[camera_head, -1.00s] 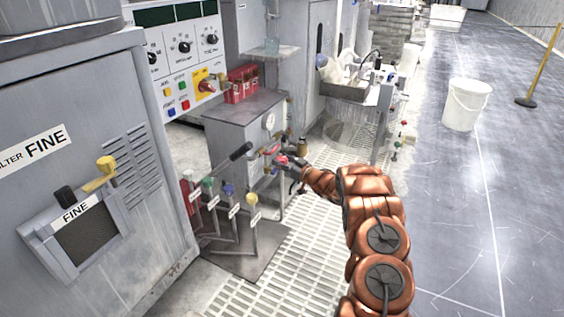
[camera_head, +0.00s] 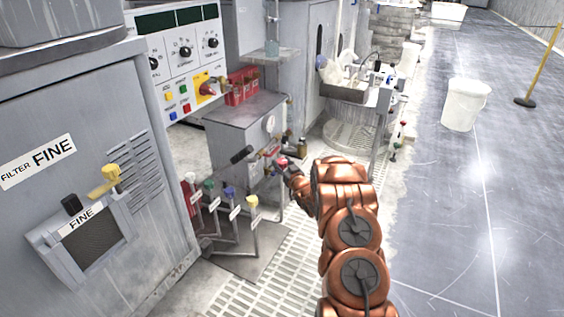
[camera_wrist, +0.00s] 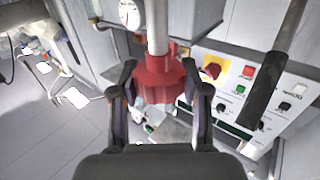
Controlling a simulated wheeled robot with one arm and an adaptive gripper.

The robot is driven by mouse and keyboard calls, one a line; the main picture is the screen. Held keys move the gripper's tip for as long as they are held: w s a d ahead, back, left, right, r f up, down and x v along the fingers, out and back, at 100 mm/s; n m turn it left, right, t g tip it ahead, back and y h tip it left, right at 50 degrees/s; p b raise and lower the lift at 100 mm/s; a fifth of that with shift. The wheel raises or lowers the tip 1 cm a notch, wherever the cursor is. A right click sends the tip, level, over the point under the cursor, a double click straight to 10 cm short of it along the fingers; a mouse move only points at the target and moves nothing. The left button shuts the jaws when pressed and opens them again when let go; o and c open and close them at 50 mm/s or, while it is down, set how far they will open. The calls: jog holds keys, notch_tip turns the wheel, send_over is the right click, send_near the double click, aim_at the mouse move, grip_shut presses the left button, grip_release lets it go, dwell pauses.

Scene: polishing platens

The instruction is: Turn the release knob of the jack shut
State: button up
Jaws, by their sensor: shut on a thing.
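The release knob (camera_wrist: 160,82) is red and lobed, on a pale metal stem, in the middle of the wrist view. My gripper (camera_wrist: 158,66) has one dark finger on each side of it and is shut on it. In the head view the knob (camera_head: 283,160) is a small red spot at the front of the grey jack cabinet (camera_head: 228,135), with my gripper (camera_head: 286,167) at it. The finger contacts are too small to make out there. A round gauge (camera_wrist: 129,14) is above left of the knob in the wrist view.
A black-handled lever (camera_head: 241,154) sticks out left of the knob; its dark bar (camera_wrist: 272,90) is at right in the wrist view. Several levers with coloured knobs (camera_head: 229,192) stand in front. A white bucket (camera_head: 466,104) stands on open floor at right.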

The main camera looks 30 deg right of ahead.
jog(key=m+h+p, duration=0.1)
jog(key=h, duration=0.1)
jog(key=m+g+h+p, duration=0.1)
jog(key=m+h, duration=0.1)
jog(key=m+g+h+p, duration=0.1)
jog(key=h, duration=0.1)
jog(key=shift+w+a+r+h, duration=0.1)
jog(key=shift+a+h, duration=0.15)
jog(key=shift+h, duration=0.05)
jog(key=shift+d+m+g+h+p, duration=0.1)
jog(key=shift+m+g+h+p, duration=0.85)
jog(key=shift+m+g+h, duration=0.55)
jog(key=shift+m+h, duration=0.3)
jog(key=shift+h, duration=0.3)
jog(key=shift+d+m+g+h, duration=0.15)
jog(key=shift+m+g+h, duration=0.15)
jog(key=shift+g, duration=0.1)
jog(key=o, duration=1.2)
jog(key=shift+c, duration=0.2)
jog(key=shift+s+a, duration=0.35)
jog(key=shift+a, duration=0.1)
jog(key=v, duration=1.1)
